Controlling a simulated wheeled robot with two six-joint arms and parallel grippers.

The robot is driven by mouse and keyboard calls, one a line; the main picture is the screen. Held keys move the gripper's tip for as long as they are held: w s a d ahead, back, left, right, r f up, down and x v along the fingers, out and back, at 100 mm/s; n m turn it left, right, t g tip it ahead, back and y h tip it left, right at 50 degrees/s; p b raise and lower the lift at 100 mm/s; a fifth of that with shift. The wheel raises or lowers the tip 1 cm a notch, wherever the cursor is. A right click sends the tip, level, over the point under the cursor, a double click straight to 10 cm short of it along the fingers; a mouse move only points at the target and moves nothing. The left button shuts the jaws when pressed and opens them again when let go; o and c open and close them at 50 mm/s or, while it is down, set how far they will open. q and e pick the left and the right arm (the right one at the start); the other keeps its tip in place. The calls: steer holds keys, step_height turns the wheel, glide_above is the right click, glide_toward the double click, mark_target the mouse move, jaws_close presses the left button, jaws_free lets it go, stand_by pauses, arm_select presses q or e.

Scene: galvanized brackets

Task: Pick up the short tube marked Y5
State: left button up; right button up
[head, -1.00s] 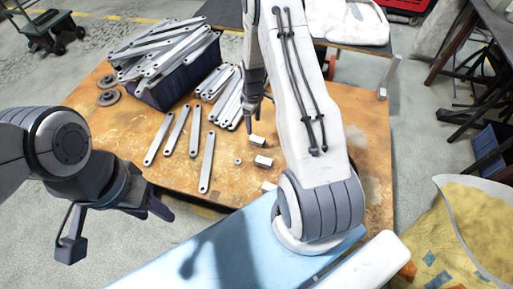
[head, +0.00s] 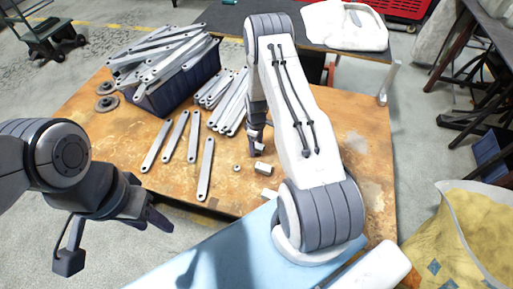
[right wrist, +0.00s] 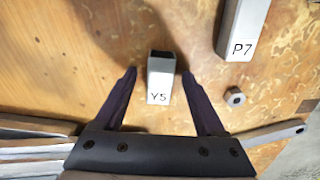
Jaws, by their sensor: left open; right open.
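The short tube marked Y5 (right wrist: 160,88) is a grey square tube with an open end, lying on the table in the right wrist view. My right gripper (right wrist: 158,74) is open, with one dark finger on each side of the tube and a visible gap at both sides. In the head view my right gripper (head: 257,150) is low over the table and mostly hides this tube. A similar tube marked P7 (right wrist: 240,32) lies to its right in the wrist view. My left gripper (head: 158,218) is open and empty, left of the table's front edge.
A nut (right wrist: 235,97) lies near the tubes. Loose flat brackets (head: 205,168) lie on the rusty table (head: 227,185), left of the tubes. A dark bin (head: 178,92) heaped with brackets stands behind. Another short tube (head: 268,193) lies near the front edge.

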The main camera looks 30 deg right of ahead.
jaws_close()
steer(key=shift+r, duration=0.2)
